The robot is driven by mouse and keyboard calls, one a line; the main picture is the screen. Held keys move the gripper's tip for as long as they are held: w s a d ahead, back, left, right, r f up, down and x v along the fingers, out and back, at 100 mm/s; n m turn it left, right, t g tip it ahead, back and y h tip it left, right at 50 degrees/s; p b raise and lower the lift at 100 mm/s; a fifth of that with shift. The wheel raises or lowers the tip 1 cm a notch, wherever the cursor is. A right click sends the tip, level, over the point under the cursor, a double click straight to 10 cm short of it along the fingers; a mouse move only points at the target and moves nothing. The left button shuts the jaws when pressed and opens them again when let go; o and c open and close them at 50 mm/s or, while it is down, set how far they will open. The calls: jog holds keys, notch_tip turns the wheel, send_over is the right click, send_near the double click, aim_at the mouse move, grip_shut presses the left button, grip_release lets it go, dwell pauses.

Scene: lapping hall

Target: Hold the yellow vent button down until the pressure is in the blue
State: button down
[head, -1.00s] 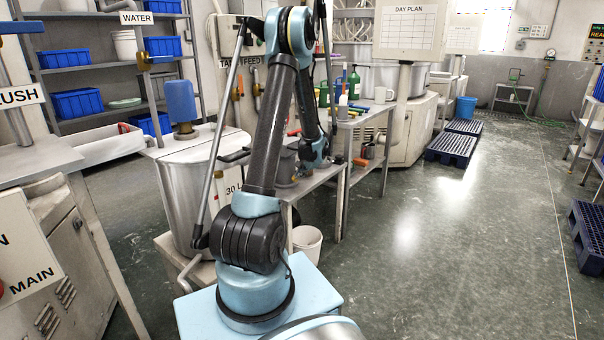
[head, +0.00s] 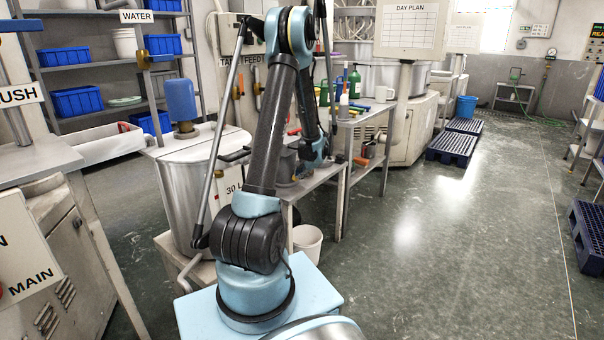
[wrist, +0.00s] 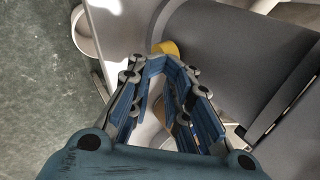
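The yellow button (wrist: 167,47) shows in the wrist view as a small rounded yellow piece beside a grey rounded body (wrist: 215,50), just beyond my fingertips. My gripper (wrist: 157,64) has its blue fingers drawn together at the tips, with nothing seen between them. The tips lie very close to the yellow piece in the picture; I cannot tell whether they touch it. In the head view my arm's dark links stand in front of the bench, and the button and fingertips cannot be made out. No pressure dial with a blue zone can be read in either view.
A steel bench (head: 362,118) with bottles and a mug stands behind my arm. A white bucket (head: 308,241) stands on the floor under the bench.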

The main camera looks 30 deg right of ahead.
jog(key=shift+w, duration=0.2)
jog(key=a+v, duration=0.1)
jog(key=v, duration=1.3)
jog(key=shift+d, duration=0.45)
jog(key=shift+s, duration=0.2)
